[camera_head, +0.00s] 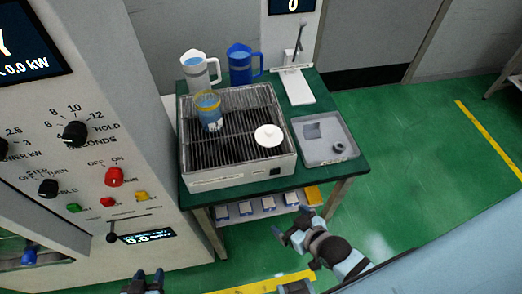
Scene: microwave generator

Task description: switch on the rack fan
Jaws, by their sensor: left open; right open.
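The rack (232,140) is a pale box with a dark wire grille on top, standing on a green-topped table (352,171). A small black switch (274,171) sits at the right end of its front face; its position is too small to tell. A label strip is at the left of that face. My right gripper (290,224) is open and empty, below and in front of the table's front edge, apart from the switch. My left gripper (147,282) is open at the bottom edge, partly cut off, below the control cabinet.
A beaker with blue liquid (209,114) and a white lid (268,135) rest on the rack. White (194,73) and blue (240,66) jugs stand behind. A grey tray (335,155) lies right. The control cabinet (105,90) rises left.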

